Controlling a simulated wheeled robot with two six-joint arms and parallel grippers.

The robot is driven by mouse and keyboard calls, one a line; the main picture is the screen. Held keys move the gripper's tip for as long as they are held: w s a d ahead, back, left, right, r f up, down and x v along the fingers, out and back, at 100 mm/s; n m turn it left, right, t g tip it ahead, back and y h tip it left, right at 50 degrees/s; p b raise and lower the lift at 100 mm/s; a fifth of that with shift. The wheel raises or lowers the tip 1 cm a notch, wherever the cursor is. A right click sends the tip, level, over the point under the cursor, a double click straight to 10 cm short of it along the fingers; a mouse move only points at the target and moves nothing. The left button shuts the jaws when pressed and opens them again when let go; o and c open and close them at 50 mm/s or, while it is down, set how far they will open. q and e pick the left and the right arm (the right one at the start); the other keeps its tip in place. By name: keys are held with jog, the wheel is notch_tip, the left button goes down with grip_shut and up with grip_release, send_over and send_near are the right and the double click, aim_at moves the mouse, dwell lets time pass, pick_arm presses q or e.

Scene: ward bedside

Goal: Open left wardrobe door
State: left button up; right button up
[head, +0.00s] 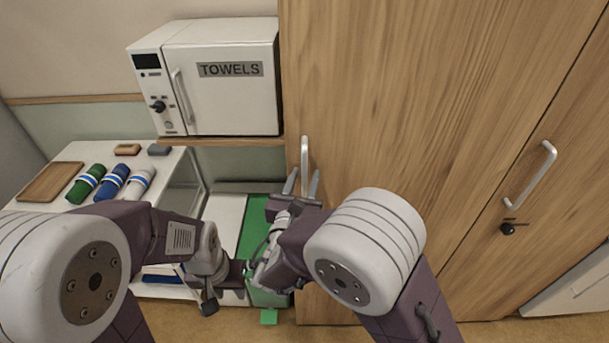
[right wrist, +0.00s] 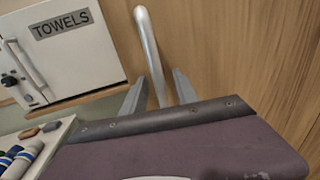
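The left wardrobe door (head: 400,90) is a flat wood panel and looks shut. Its silver bar handle (head: 304,152) stands upright near the door's left edge. My right gripper (head: 304,178) is at the lower part of this handle, with its two fingers apart. In the right wrist view the handle (right wrist: 150,50) runs down between the spread fingers (right wrist: 158,90); I see no clear contact. My left gripper (head: 255,272) is low, left of the right arm and partly hidden by it; its fingers are unclear.
A white TOWELS cabinet (head: 235,95) stands on a shelf at left. Below it, a white table (head: 55,150) holds rolled towels (head: 112,182) and a wooden board (head: 50,182). A green box (head: 256,225) is beside the wardrobe.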

jog(key=shift+s, duration=0.15)
grip_shut()
dwell(1.3)
